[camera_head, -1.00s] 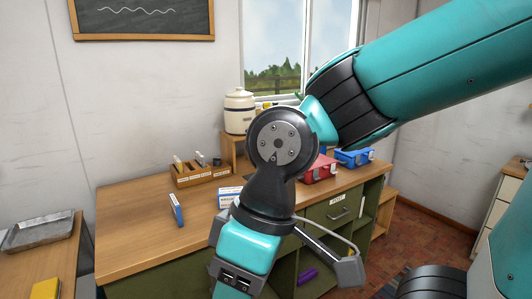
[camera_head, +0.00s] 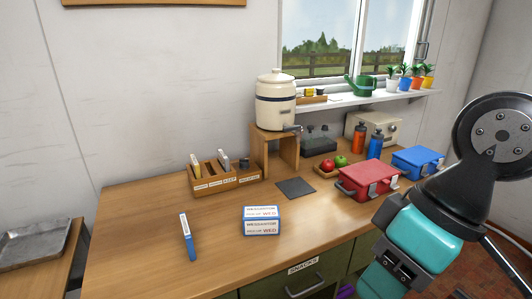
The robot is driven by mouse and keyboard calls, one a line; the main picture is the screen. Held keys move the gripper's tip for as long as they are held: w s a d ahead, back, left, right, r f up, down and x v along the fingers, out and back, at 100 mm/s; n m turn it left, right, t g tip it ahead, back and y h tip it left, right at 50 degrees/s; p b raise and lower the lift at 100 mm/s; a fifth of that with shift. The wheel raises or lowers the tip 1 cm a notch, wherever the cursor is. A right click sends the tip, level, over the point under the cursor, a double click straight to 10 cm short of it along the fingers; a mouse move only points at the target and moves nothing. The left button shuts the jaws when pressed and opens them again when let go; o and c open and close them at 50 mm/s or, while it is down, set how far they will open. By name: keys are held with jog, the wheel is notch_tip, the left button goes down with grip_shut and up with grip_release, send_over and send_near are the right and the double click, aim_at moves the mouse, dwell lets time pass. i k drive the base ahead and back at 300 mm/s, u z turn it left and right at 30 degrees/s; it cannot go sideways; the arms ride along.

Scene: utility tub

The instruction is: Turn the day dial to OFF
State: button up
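No day dial marked OFF can be made out. A blue and white box (camera_head: 262,221) stands on the wooden table (camera_head: 130,235); its printed lines seem to end in "WED", but the small text is hard to read and I cannot tell whether any part of it turns. My arm's wrist fills the right side and reaches down past the lower edge. My gripper's fingertips are not in view. Nothing of my arm touches the box.
A blue and white stick (camera_head: 187,238) lies left of the box. Behind stand a wooden rack (camera_head: 224,182), a crock with a tap (camera_head: 276,104), a dark mat (camera_head: 296,188), red case (camera_head: 367,178), blue case (camera_head: 417,161) and bottles (camera_head: 375,142). The table's left front is clear.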

aim_at(244, 165)
jog(key=u, duration=0.15)
jog(key=i, duration=0.7)
jog(key=u, duration=0.8)
jog(key=i, duration=0.35)
jog(key=u, duration=0.25)
